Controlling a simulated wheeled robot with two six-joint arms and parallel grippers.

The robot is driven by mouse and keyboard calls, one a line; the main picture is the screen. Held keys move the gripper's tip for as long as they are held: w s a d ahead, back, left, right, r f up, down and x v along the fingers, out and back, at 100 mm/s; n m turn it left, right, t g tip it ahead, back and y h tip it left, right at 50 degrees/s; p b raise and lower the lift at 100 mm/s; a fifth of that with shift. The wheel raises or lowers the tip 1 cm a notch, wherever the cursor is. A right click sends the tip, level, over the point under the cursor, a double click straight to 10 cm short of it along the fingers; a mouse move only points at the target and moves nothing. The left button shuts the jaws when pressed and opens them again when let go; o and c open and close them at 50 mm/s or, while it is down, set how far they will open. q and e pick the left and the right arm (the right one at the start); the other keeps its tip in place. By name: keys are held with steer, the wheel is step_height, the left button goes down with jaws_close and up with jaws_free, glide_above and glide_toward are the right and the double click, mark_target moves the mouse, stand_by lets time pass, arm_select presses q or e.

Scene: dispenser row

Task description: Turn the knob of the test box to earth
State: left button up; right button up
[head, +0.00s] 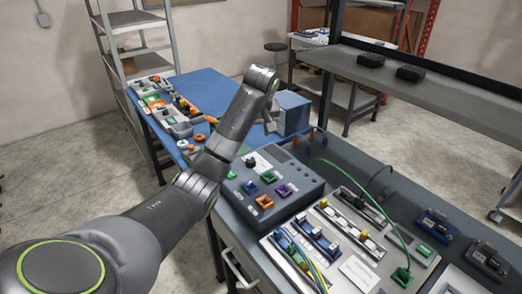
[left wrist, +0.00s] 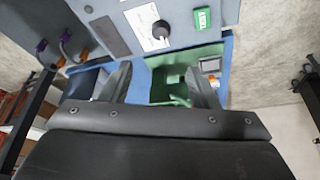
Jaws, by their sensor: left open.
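The test box (head: 300,181) is a grey box with coloured sockets, a green TEST button (left wrist: 202,19) and a small screen (left wrist: 104,36). Its black knob (head: 250,162) sits on a white label; in the left wrist view the knob (left wrist: 161,29) shows near the top centre. The label's markings and the knob's pointing direction are too small to read. My left gripper (left wrist: 158,76) is open and empty, beyond the box's far edge, its fingers apart from the knob. In the head view it is partly hidden behind my wrist. My right gripper is not in view.
A blue box (head: 292,113) stands on the blue table (head: 207,88) behind the test box. Parts trays (head: 165,106) lie at the table's left. A terminal panel (head: 357,271) with a green cable (head: 372,193) stands to the right. A green piece (left wrist: 160,82) shows below the knob.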

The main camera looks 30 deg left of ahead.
arm_select(q)
glide_toward(251, 160)
steer(key=p+x, duration=0.1)
steer(key=x, duration=0.7)
steer(key=shift+w+a+f, duration=0.1)
steer(key=shift+f, duration=0.3)
steer(key=c, duration=1)
steer(key=shift+o, duration=0.2)
